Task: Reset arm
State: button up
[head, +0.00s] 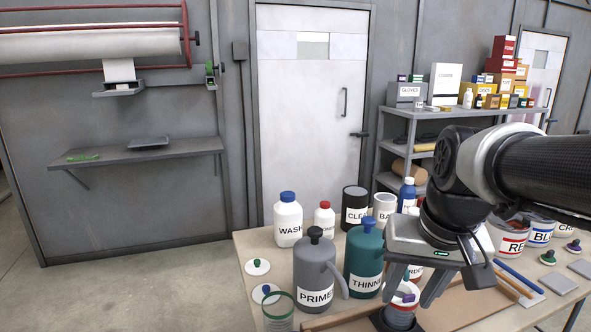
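My arm reaches in from the right edge, and my gripper (408,301) points down over the front of the table. Its two fingers are spread apart.
The wooden table (252,246) holds a white WASH bottle (287,224), a grey PRIMER jug (315,272), a teal THINNER jug (364,261) and paint cans (511,238) at right. Loaded grey shelves (394,123) stand behind. Open floor (130,285) lies left.

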jog(key=s+a+n+t, duration=0.2)
jog(key=s+a, duration=0.2)
jog(key=s, duration=0.3)
notch_tip(320, 180, up, 17)
jog(key=p, duration=1.8)
jog(key=shift+s+r, duration=0.2)
jog(key=shift+a, duration=0.1)
